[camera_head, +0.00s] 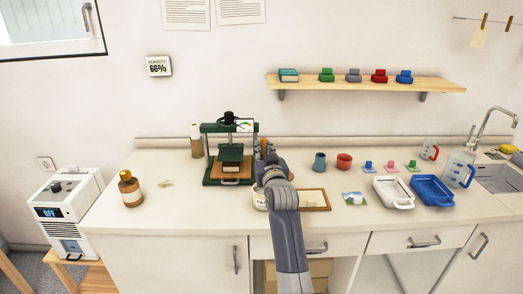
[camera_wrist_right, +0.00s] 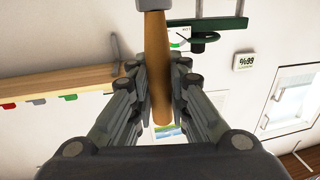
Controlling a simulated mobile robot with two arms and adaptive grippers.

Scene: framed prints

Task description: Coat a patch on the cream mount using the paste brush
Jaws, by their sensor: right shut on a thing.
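My right gripper (camera_head: 266,163) is above the counter, in front of the green press. In the right wrist view it (camera_wrist_right: 160,72) is shut on the wooden handle of the paste brush (camera_wrist_right: 157,45). A grey collar shows at the handle's top edge; the bristles are out of view. A white paste jar (camera_head: 260,201) stands beside my forearm, partly hidden by it. A flat cream panel with a wooden rim, apparently the cream mount (camera_head: 313,199), lies just right of my forearm, its left side close to the arm. My left gripper is not in view.
An amber bottle (camera_head: 130,189) is at left. A small print (camera_head: 354,198), white tray (camera_head: 393,191) and blue tray (camera_head: 432,190) lie at right. Cups stand behind. The counter between bottle and press is mostly clear.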

